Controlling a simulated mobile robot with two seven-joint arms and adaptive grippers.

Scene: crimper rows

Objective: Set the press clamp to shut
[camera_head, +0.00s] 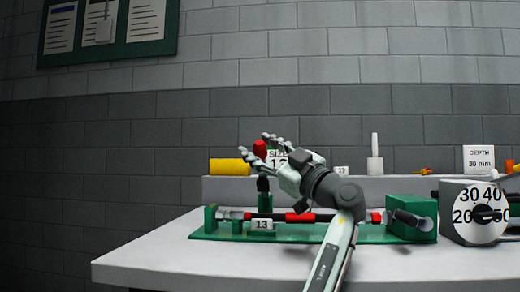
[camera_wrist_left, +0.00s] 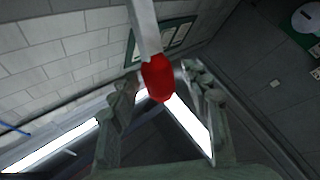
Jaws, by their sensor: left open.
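The press clamp has a long green base (camera_head: 285,235) on the table, with a rod carrying red and black parts along it and a green block at its right end. A red knob (camera_head: 260,149) stands up above the left part of the base. In the left wrist view the red knob (camera_wrist_left: 159,78) sits at the end of a grey bar. My left gripper (camera_head: 255,146) is open, with its fingers on either side of the knob; I cannot tell whether they touch it. My left wrist and forearm hide part of the rod and base. My right gripper is not in view.
A dial box (camera_head: 480,212) stands right of the clamp. On the raised ledge behind are a yellow cylinder (camera_head: 230,167), a white post (camera_head: 375,155) and a depth card (camera_head: 479,159). A "13" tag (camera_head: 262,225) is on the clamp's front. The table's front left is clear.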

